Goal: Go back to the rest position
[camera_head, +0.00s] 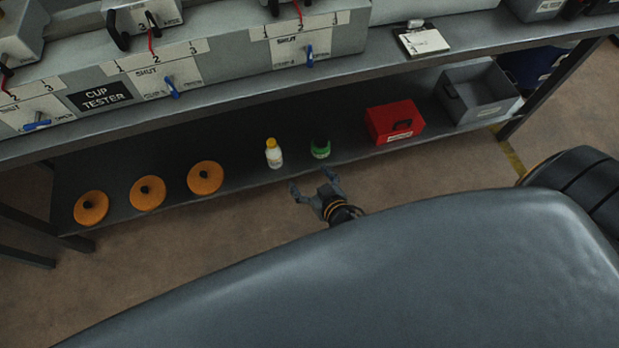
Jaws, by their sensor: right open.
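My right gripper (314,188) is open and empty. It points up in the picture toward the lower shelf and is just in front of the shelf's front edge, below a green bottle (321,150) with a dark top. A white bottle with a yellow cap (273,154) stands to the left of the green one. The gripper appears apart from both bottles. My left gripper is not in view. My own large grey body fills the lower part of the picture.
The lower shelf (240,165) also bears several orange discs with dark knobs (148,193), a red box (394,122) and a grey bin (478,93). Brown floor (190,245) lies free in front.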

